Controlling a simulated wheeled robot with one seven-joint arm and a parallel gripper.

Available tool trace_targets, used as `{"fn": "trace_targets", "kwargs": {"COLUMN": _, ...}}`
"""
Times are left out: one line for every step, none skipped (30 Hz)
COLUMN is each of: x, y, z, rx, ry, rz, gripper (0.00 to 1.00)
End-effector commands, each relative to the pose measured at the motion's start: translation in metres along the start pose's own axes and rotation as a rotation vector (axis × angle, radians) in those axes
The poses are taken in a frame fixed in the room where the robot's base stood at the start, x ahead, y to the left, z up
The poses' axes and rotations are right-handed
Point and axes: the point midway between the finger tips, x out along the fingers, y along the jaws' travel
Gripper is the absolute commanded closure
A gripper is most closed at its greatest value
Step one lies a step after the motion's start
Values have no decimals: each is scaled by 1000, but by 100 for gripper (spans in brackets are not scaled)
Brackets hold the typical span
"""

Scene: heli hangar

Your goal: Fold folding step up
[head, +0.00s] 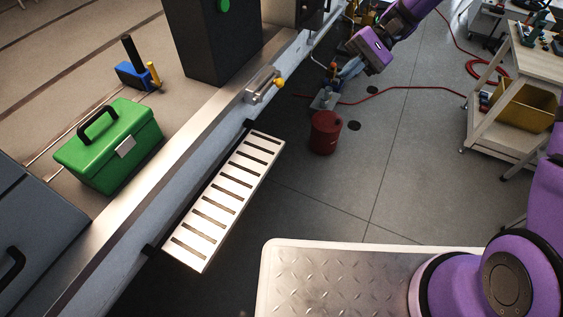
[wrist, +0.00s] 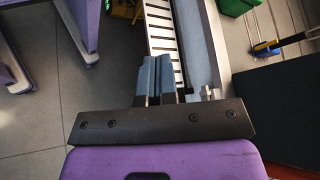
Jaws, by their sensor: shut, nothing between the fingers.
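The folding step (head: 222,205) is a pale slatted plate with dark slots. It sticks out roughly flat from the side of the sill, along its lower edge, with dark brackets at both ends. My gripper (head: 341,77) is beyond the step's far end and to its right in the head view, apart from it. In the wrist view the gripper's blue-grey fingers (wrist: 157,78) are closed together and hold nothing. The step (wrist: 160,28) shows past the fingers there, its near part hidden behind them.
A metal latch with a yellow knob (head: 279,83) sits on the sill (head: 178,140) above the step. A green toolbox (head: 109,145) stands inside. A red can (head: 325,133) and a red hose (head: 401,88) are on the floor. A wooden cart (head: 497,125) stands right.

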Motion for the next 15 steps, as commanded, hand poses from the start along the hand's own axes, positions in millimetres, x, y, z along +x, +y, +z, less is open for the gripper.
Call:
{"fn": "trace_targets", "kwargs": {"x": 5, "y": 2, "z": -11, "rx": 9, "ry": -28, "rz": -28, "gripper": 100}}
{"fn": "trace_targets", "kwargs": {"x": 7, "y": 3, "z": -16, "rx": 12, "ry": -43, "rz": -44, "gripper": 100}}
{"fn": "trace_targets", "kwargs": {"x": 10, "y": 3, "z": -24, "rx": 15, "ry": -63, "rz": -66, "gripper": 100}}
{"fn": "trace_targets", "kwargs": {"x": 13, "y": 4, "z": -29, "rx": 19, "ry": -78, "rz": -83, "gripper": 100}}
{"fn": "trace_targets", "kwargs": {"x": 16, "y": 5, "z": -34, "rx": 23, "ry": -92, "rz": -100, "gripper": 100}}
{"fn": "trace_targets", "kwargs": {"x": 19, "y": 6, "z": -42, "rx": 27, "ry": -110, "rz": -122, "gripper": 100}}
{"fn": "trace_targets", "kwargs": {"x": 22, "y": 7, "z": -47, "rx": 32, "ry": -125, "rz": -140, "gripper": 100}}
{"fn": "trace_targets", "kwargs": {"x": 24, "y": 8, "z": -52, "rx": 36, "ry": -139, "rz": -157, "gripper": 100}}
{"fn": "trace_targets", "kwargs": {"x": 28, "y": 9, "z": -60, "rx": 41, "ry": -156, "rz": -180, "gripper": 100}}
{"fn": "trace_targets", "kwargs": {"x": 30, "y": 10, "z": -65, "rx": 44, "ry": -170, "rz": -198, "gripper": 100}}
{"fn": "trace_targets", "kwargs": {"x": 33, "y": 12, "z": -70, "rx": 48, "ry": -185, "rz": -216, "gripper": 100}}
{"fn": "trace_targets", "kwargs": {"x": 37, "y": 13, "z": -77, "rx": 52, "ry": -202, "rz": -240, "gripper": 100}}
{"fn": "trace_targets", "kwargs": {"x": 40, "y": 14, "z": -82, "rx": 56, "ry": -214, "rz": -258, "gripper": 100}}
{"fn": "trace_targets", "kwargs": {"x": 43, "y": 16, "z": -88, "rx": 59, "ry": -228, "rz": -276, "gripper": 100}}
{"fn": "trace_targets", "kwargs": {"x": 47, "y": 18, "z": -94, "rx": 64, "ry": -245, "rz": -301, "gripper": 100}}
